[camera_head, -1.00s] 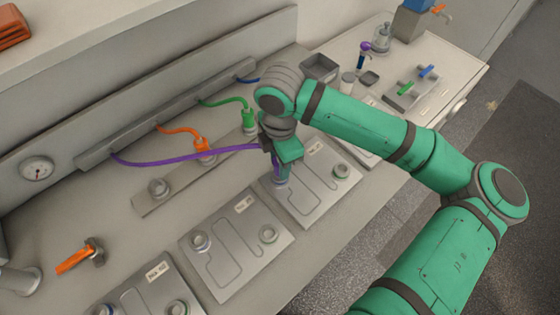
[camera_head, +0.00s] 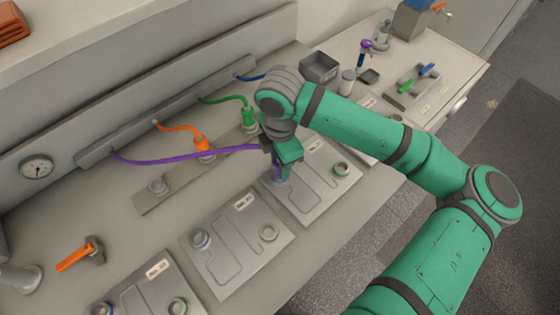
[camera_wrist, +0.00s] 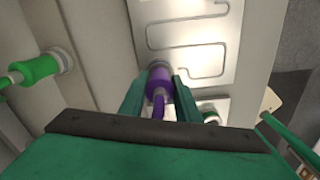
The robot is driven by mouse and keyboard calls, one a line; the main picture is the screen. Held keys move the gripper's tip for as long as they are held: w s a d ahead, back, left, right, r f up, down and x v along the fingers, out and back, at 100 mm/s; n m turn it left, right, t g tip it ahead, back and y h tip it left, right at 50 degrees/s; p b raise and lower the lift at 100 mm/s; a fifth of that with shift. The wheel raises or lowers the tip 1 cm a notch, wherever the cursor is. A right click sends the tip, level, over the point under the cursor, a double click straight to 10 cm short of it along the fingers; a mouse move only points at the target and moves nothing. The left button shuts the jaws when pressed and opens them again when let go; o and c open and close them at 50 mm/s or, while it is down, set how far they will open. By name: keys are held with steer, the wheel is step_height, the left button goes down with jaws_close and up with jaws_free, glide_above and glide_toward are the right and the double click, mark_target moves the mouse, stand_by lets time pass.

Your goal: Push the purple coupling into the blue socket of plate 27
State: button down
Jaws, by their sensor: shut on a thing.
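My gripper (camera_head: 281,168) is shut on the purple coupling (camera_wrist: 158,86), at the end of the purple cable (camera_head: 185,159). The coupling is upright over the left socket of the plate (camera_head: 312,203) under my gripper. In the wrist view the coupling's end meets the pale socket ring (camera_wrist: 158,66); I cannot tell how deep it sits. That socket's colour is mostly hidden by the coupling and fingers. The plate's other socket, with a green ring (camera_head: 341,170), is empty. The plate labels are too small to read for certain.
A neighbouring plate (camera_head: 222,277) lies to the left, with another beyond it. A green coupling (camera_head: 248,118) and an orange coupling (camera_head: 202,146) stand in the holder strip (camera_head: 180,187) behind. An orange-handled item (camera_head: 80,254) lies at left.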

steer(key=shift+f, duration=0.2)
steer(key=shift+s, duration=0.1)
steer(key=c, duration=0.8)
jaws_free()
steer(key=shift+c, duration=0.2)
step_height(320, 180, up, 11)
steer(key=shift+f, duration=0.1)
